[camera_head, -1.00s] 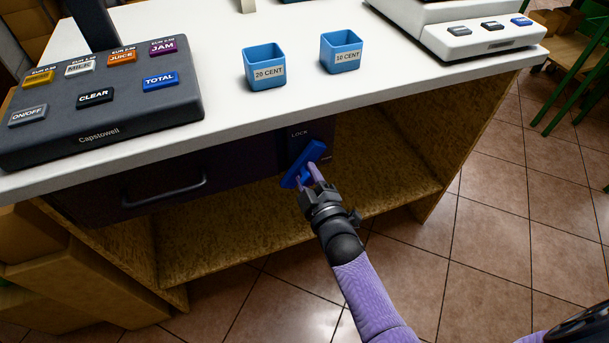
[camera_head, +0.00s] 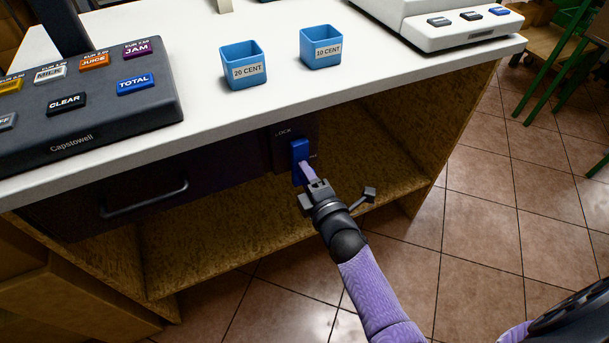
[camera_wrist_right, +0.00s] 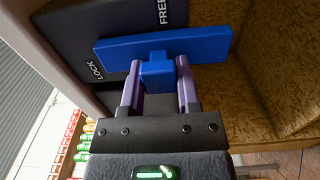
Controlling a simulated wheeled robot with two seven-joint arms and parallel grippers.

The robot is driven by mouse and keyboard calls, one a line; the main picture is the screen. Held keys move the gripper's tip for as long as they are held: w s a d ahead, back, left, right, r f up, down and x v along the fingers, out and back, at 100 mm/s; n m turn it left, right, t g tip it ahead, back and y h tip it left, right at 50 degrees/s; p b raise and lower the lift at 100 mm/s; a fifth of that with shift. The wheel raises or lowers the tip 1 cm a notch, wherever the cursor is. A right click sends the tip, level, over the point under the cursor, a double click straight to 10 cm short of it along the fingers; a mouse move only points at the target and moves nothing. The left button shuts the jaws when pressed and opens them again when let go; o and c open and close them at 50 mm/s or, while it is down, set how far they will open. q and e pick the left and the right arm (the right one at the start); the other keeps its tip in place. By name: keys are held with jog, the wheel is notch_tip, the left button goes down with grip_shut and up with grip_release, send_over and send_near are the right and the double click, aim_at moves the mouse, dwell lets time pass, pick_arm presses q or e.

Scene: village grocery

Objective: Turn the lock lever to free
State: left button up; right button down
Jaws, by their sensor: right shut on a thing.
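The blue lock lever (camera_head: 300,150) is on a dark panel (camera_head: 283,147) under the counter edge, right of the drawer. In the head view it stands nearly upright. In the right wrist view the lever (camera_wrist_right: 205,43) is a long blue bar with a short stub, lying between the words LOCK and FREE. My right gripper (camera_head: 304,172) is shut on the lever; in the wrist view its two purple fingers (camera_wrist_right: 160,85) stand on either side of the stub. The FREE label is partly hidden in the head view. My left gripper is not in view.
The dark drawer (camera_head: 95,195) with its bar handle (camera_head: 145,198) is closed left of the lever. Above are the cash register (camera_head: 75,110), blue 20 CENT (camera_head: 242,65) and 10 CENT (camera_head: 320,47) cups, and a white scale (camera_head: 440,25). An open shelf (camera_head: 215,235) lies below.

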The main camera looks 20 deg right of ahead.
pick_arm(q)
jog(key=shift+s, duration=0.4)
pick_arm(e)
jog(key=shift+f, duration=0.1)
jog(key=shift+c, duration=1.6)
grip_release()
jog(key=shift+s, duration=0.35)
pick_arm(q)
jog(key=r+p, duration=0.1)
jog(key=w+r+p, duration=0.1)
jog(key=p, duration=0.1)
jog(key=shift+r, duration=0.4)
pick_arm(e)
jog(key=s, duration=0.9)
jog(key=shift+s+d, duration=0.15)
jog(key=shift+d, duration=0.1)
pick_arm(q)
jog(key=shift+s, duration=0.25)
